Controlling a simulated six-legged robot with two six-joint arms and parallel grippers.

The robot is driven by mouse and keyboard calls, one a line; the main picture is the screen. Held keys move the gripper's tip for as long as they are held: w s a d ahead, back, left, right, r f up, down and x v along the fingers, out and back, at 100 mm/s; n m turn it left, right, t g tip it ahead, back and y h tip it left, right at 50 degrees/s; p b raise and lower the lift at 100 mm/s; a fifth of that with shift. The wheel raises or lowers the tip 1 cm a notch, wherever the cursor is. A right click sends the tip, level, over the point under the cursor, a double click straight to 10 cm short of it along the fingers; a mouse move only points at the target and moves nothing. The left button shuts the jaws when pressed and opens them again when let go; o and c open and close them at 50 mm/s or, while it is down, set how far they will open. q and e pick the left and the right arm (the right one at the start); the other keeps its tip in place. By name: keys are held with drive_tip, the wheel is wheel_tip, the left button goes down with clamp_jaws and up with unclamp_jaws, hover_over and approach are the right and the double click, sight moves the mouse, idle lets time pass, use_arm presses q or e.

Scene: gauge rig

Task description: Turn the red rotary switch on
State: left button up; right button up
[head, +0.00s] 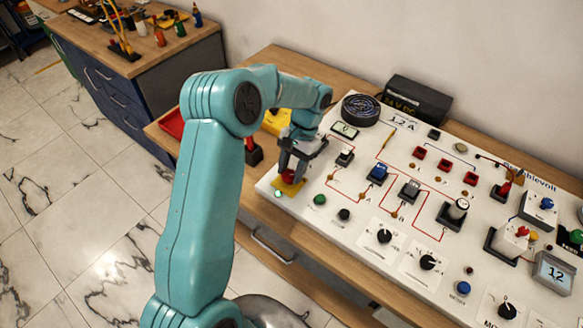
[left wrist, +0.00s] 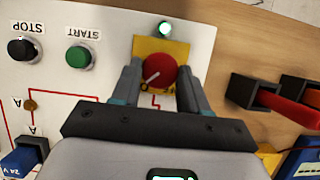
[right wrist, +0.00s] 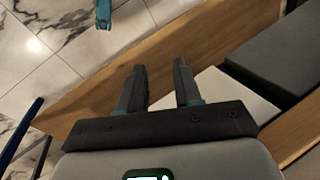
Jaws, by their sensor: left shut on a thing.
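The red rotary switch (left wrist: 158,71) sits on a yellow plate (left wrist: 176,47) at the board's left end. Its white pointer mark runs diagonally toward the lower left in the left wrist view. My left gripper (head: 290,171) reaches down over it, shut on the red knob with one finger on each side. In the head view only a bit of the red switch (head: 288,176) shows between the fingers. A small green lamp (left wrist: 165,28) beside the yellow plate is lit. My right gripper (right wrist: 158,78) is open and empty, its fingers apart above the wooden bench edge.
Green START (left wrist: 82,57) and black STOP (left wrist: 21,49) buttons are near the switch. Several dials, sockets and switches fill the white board (head: 331,228). Red-handled tools (left wrist: 290,105) lie on the wooden bench beside the board. A black 24 V box (head: 416,99) stands behind.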

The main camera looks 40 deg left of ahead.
use_arm(q)
drive_tip(key=o, duration=1)
drive_tip(key=shift+s, duration=0.1)
drive_tip(key=shift+o, duration=0.2)
drive_tip(key=shift+r, duration=0.1)
drive_tip(key=v, duration=1.6)
drive_tip(key=shift+p, duration=0.3)
